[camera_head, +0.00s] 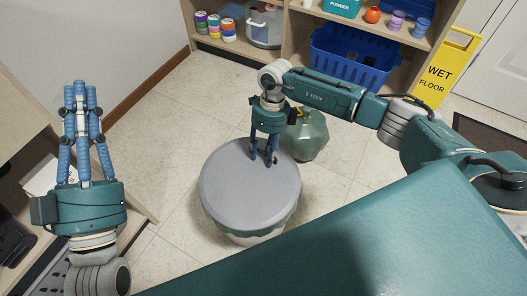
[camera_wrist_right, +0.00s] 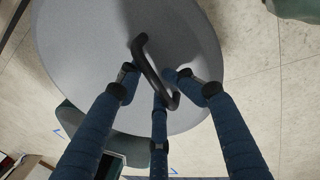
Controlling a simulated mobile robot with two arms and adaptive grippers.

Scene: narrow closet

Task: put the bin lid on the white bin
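The round grey bin lid (camera_head: 238,190) sits over the white bin (camera_head: 258,238) in the middle of the floor, covering its top. Only a strip of the bin's pale side shows below the lid's front edge. From above I cannot tell whether the lid is fully seated. My left gripper (camera_head: 80,87) is open and empty at the left, away from the bin.
Shelves with cans and a blue basket (camera_head: 345,60) line the back. A yellow wet-floor sign (camera_head: 445,68) stands at the back right. Tiled floor left of the bin is clear.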

